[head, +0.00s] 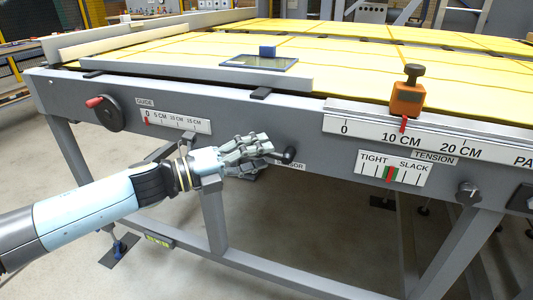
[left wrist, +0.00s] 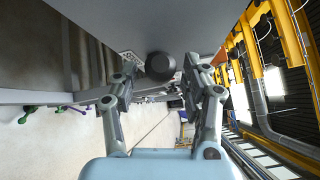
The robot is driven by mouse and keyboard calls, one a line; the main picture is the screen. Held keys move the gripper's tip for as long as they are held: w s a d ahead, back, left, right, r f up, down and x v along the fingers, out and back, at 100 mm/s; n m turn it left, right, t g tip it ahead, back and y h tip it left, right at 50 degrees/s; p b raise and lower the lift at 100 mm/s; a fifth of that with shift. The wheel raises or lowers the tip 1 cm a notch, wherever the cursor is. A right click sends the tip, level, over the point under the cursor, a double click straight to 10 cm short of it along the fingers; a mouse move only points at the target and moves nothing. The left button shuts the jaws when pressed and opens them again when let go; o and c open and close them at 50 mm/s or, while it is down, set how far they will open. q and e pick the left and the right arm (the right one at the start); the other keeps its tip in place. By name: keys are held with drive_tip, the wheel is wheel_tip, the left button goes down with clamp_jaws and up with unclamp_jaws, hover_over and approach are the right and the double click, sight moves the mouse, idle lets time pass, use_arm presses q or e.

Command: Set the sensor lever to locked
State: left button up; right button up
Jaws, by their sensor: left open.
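The sensor lever (head: 288,155) is a short dark handle with a rounded knob on the front of the grey conveyor frame, beside a partly hidden label (head: 293,165) ending in "SOR". My left gripper (head: 268,152) is at the lever from the left, its fingertips close to the knob. In the left wrist view the dark round knob (left wrist: 160,66) shows between the two spread fingers of my left gripper (left wrist: 160,78). I cannot tell whether a finger touches it. The lever's locked marking is hidden or too small to read. My right gripper is not in view.
A guide crank (head: 108,112) with a red handle is on the frame at left. An orange slider (head: 407,98) stands above the scale at right, with a tension dial (head: 467,191) below. A tablet (head: 260,63) lies on top. A grey leg (head: 214,215) stands below my left gripper.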

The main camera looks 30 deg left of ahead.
use_arm(q)
drive_tip(key=shift+x, duration=1.05)
drive_tip(key=shift+c, duration=0.4)
clamp_jaws()
